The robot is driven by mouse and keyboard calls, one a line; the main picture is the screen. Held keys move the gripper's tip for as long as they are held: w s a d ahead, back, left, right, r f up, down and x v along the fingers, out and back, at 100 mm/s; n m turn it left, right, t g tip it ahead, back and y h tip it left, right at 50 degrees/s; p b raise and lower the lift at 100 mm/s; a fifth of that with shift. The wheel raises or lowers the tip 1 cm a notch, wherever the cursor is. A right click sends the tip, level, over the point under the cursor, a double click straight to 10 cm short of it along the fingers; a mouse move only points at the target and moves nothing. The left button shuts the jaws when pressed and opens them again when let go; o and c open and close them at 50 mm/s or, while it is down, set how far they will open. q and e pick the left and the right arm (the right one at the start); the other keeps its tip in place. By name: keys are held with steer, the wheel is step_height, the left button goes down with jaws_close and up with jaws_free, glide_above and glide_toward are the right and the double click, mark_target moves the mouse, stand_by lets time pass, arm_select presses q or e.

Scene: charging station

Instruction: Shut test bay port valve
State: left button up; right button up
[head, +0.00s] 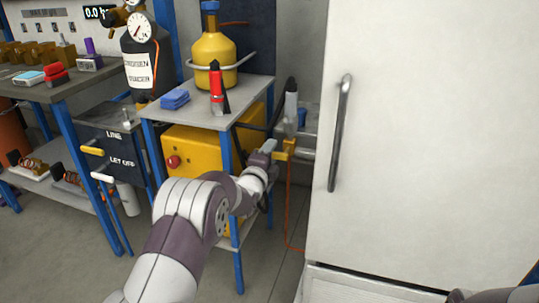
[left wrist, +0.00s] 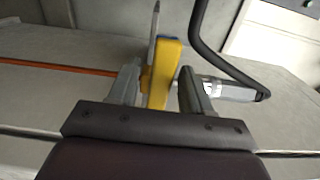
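A yellow valve handle (head: 285,149) shows beside the left edge of the white cabinet, on grey pipework (head: 303,147). My left gripper (head: 270,147) is at this handle. In the left wrist view the yellow handle (left wrist: 161,75) stands between the two fingers of my left gripper (left wrist: 158,90). The fingers are apart. The handle is close to the left finger, with a narrow gap to the right finger. Whether a finger touches it is hard to tell. The valve body is partly hidden by the gripper. My right gripper is not in view.
A tall white cabinet (head: 420,130) with a long handle (head: 340,135) stands just right. A grey-topped stand (head: 195,112) with blue legs carries a yellow gas bottle (head: 215,55) and a red-and-black tool (head: 216,90). A yellow box (head: 195,150) sits under its top. An orange hose (head: 287,210) hangs below the valve.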

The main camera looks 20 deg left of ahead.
arm_select(q)
steer(key=s+p, duration=0.3)
steer(key=s, duration=0.9)
steer(key=shift+s+a, duration=0.2)
steer(key=shift+s, duration=0.2)
